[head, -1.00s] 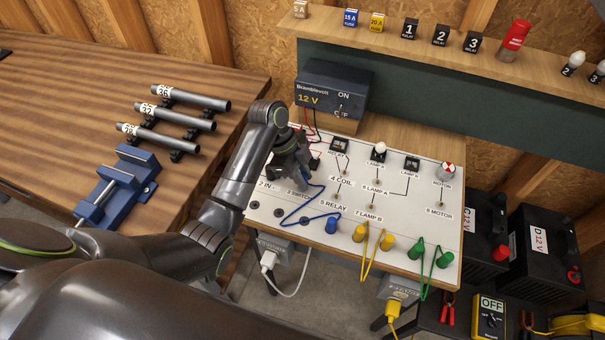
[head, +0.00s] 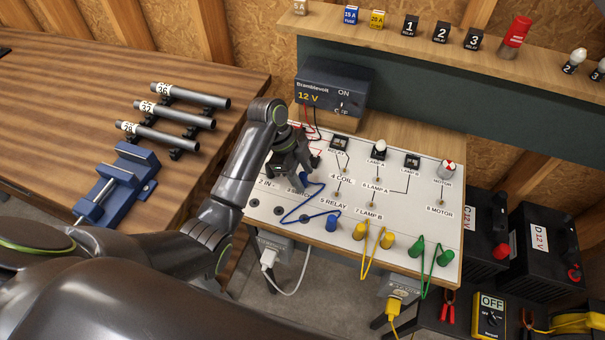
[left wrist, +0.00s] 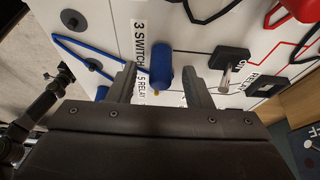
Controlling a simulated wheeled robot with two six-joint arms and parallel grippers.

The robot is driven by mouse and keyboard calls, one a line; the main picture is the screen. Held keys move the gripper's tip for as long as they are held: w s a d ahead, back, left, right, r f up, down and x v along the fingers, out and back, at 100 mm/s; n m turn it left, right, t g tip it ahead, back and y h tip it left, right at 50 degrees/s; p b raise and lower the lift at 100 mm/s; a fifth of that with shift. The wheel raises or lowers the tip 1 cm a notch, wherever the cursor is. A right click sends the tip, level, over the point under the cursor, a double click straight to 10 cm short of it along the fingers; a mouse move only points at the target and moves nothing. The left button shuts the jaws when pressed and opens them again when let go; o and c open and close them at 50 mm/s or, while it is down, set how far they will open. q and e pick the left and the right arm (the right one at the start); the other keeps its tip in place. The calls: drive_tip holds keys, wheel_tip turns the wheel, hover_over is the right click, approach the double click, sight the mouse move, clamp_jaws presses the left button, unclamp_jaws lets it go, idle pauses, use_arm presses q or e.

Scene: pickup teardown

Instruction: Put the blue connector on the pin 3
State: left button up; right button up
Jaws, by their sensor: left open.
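A blue connector (left wrist: 162,76) stands between the two spread fingers of my left gripper (left wrist: 160,84) in the left wrist view, with a gap on each side. It is beside the "3 SWITCH" label (left wrist: 138,40) on the white board, and the pin under it is hidden. In the head view my left gripper (head: 296,168) is low over the board's left part, and the blue connector (head: 305,181) shows partly below it. A second blue connector (head: 331,222) is at the board's front edge, near a blue wire. My right gripper is not in view.
The white board (head: 400,215) also carries yellow connectors (head: 359,232), green connectors (head: 417,247), a switch and lamps. A 12 V supply box (head: 333,88) stands behind it. A blue vise (head: 118,185) and pipes lie on the left table.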

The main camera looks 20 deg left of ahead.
sight(301, 173)
use_arm(q)
drive_tip(key=v, duration=0.5)
drive_tip(key=shift+w, duration=0.1)
drive_tip(key=p+v, duration=0.9)
drive_tip(key=v, duration=0.3)
